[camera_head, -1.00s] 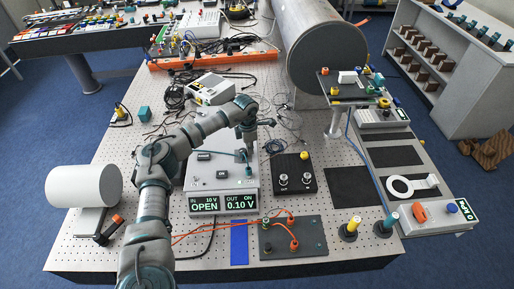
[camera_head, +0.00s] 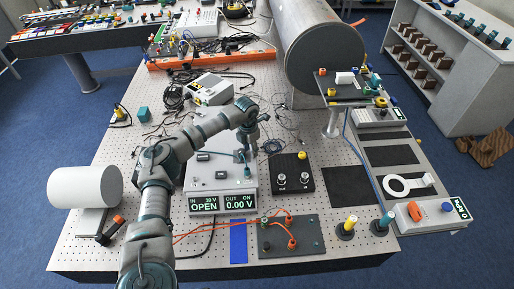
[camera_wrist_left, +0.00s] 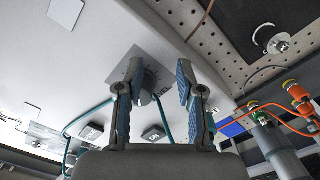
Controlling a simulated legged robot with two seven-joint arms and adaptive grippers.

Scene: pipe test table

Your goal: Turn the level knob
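The white instrument box (camera_head: 208,185) stands mid-table. Its displays read OPEN on the left and OUT ON 0.00 V on the right. My left gripper (camera_head: 244,153) is over the box's right rear part. In the left wrist view, a round grey knob (camera_wrist_left: 146,90) sits on a square grey plate on the box's face. My left gripper (camera_wrist_left: 158,85) is open, with its blue-padded fingers on either side of the knob. The left finger is close to the knob; a gap shows at the right finger. Lettering beside the right finger is partly hidden. My right gripper is not in view.
A black box with two knobs (camera_head: 291,175) stands just right of the instrument. A dark panel with orange leads (camera_head: 292,240) and a blue strip (camera_head: 238,242) lie in front. A teal cable (camera_wrist_left: 82,122) runs across the instrument's face.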

